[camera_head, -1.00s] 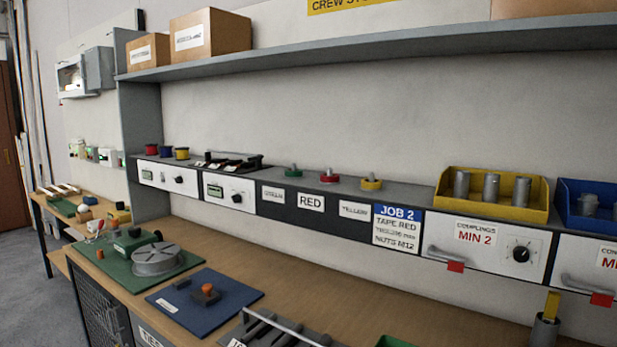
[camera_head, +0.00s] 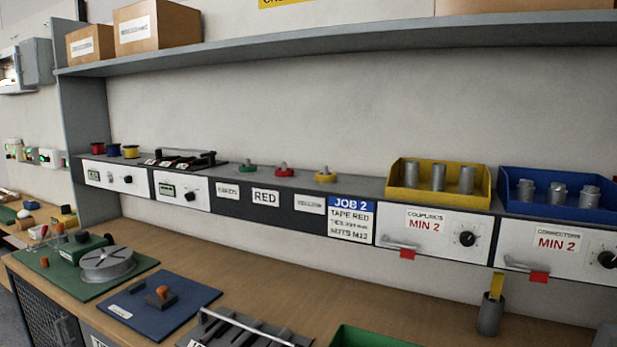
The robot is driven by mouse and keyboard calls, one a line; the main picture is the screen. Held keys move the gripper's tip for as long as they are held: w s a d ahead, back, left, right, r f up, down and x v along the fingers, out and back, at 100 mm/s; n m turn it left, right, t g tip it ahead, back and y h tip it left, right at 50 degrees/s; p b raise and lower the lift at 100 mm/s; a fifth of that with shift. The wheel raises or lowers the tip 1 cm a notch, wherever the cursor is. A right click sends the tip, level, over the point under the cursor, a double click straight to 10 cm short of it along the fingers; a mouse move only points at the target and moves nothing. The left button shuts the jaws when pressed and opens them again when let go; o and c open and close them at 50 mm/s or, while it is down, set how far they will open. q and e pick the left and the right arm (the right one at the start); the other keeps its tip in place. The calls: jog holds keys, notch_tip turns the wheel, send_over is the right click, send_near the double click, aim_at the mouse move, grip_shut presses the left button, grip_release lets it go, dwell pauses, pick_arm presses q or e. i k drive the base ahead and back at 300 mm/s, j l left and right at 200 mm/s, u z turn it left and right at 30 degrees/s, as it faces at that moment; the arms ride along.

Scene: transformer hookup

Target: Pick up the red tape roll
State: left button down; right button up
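The red tape roll (camera_head: 284,171) sits on a peg on the narrow ledge above the drawer fronts, over the label "RED" (camera_head: 265,197). A green roll (camera_head: 248,168) is to its left and a yellow roll (camera_head: 325,176) to its right, each on its own peg. The job card (camera_head: 350,220) reads "JOB 2, TAPE RED". Neither of my grippers shows in the head view.
A yellow bin (camera_head: 440,184) and a blue bin (camera_head: 551,203) with grey cylinders stand right on the ledge. A shelf (camera_head: 330,46) runs above. On the bench (camera_head: 260,270) are a green mat (camera_head: 130,268), a blue mat (camera_head: 180,302) and a grey slotted rack (camera_head: 243,331).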

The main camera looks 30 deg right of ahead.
aim_at(279, 172)
jog(key=i+j+z, duration=0.15)
jog(key=z, duration=0.35)
jog(key=i+j+z, duration=0.15)
jog(key=z, duration=0.3)
